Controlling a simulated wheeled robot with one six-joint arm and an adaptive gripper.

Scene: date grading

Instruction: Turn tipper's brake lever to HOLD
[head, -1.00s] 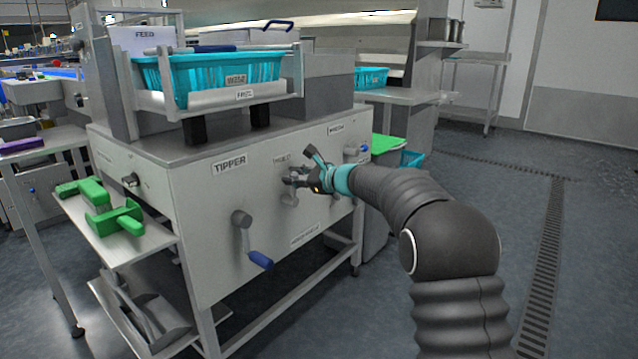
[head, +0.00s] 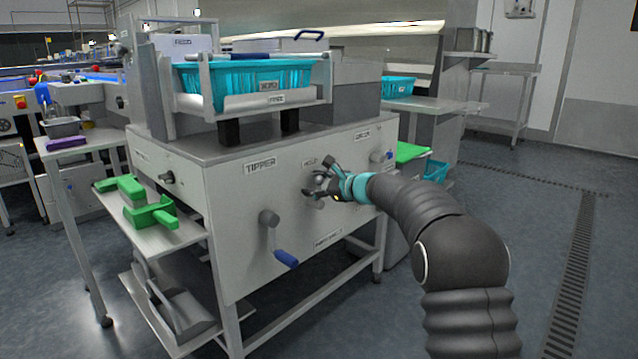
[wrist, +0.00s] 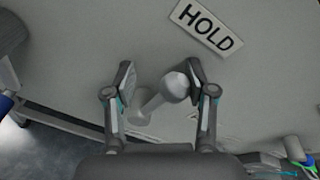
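The tipper (head: 225,200) is a pale metal machine with a TIPPER label on its front panel. Its small grey brake lever (wrist: 155,102) has a round knob (wrist: 177,86) pointing up and right from its hub in the wrist view. The HOLD label (wrist: 206,27) is above and right of the knob. My gripper (wrist: 160,82) is open, with one finger on each side of the knob. The knob is close to the right finger; I cannot tell whether they touch. In the head view, my gripper (head: 326,181) is at the panel and partly covers the lever.
A crank with a blue handle (head: 286,258) hangs on the panel, left of and below my gripper. A turquoise crate (head: 245,85) sits in the cradle on top. The floor at right is open.

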